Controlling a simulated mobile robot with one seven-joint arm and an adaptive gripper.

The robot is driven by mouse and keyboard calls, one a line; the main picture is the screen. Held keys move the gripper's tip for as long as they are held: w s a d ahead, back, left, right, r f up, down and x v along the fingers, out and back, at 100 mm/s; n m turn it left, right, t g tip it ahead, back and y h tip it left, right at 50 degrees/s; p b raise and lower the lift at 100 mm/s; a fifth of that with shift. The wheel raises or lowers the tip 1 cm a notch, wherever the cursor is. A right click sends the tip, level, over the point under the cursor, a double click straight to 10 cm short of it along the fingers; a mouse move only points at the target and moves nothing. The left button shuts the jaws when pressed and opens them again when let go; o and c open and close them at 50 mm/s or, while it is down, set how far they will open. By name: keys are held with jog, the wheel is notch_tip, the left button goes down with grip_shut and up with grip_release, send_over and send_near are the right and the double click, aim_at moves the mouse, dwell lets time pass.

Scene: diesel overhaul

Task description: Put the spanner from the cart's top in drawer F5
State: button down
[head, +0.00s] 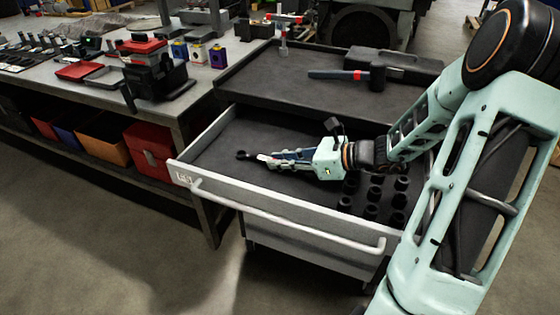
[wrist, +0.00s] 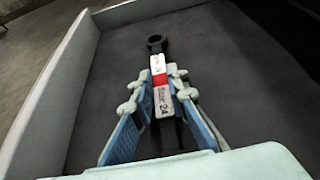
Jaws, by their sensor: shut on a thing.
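My gripper (head: 270,160) is shut on the spanner (head: 243,155), inside the outline of an open drawer (head: 330,225). In the wrist view the spanner (wrist: 157,44) has a dark ring end pointing away from me and a red and white label on its shank. The fingers (wrist: 158,95) close on the shank from both sides, and its rear part runs back between them. The dark drawer floor (wrist: 225,60) lies beneath; I cannot tell whether the spanner touches it. The label on the drawer front is too small to read surely.
Several black sockets (head: 375,200) stand in the drawer's right part. The cart's top (head: 275,85) holds a hammer (head: 335,75) and a black case (head: 385,63). A workbench (head: 200,95) with a vise (head: 152,70) stands at the left. The drawer's left part is clear.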

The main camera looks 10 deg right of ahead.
jog(key=shift+f, duration=0.1)
jog(key=c, duration=1.9)
grip_release()
jog(key=shift+s+d+r, duration=0.15)
jog(key=shift+d+r, duration=0.1)
jog(key=p+v, duration=0.1)
jog(key=v, duration=1)
jog(key=shift+s+d, duration=0.15)
jog(key=shift+s, duration=0.05)
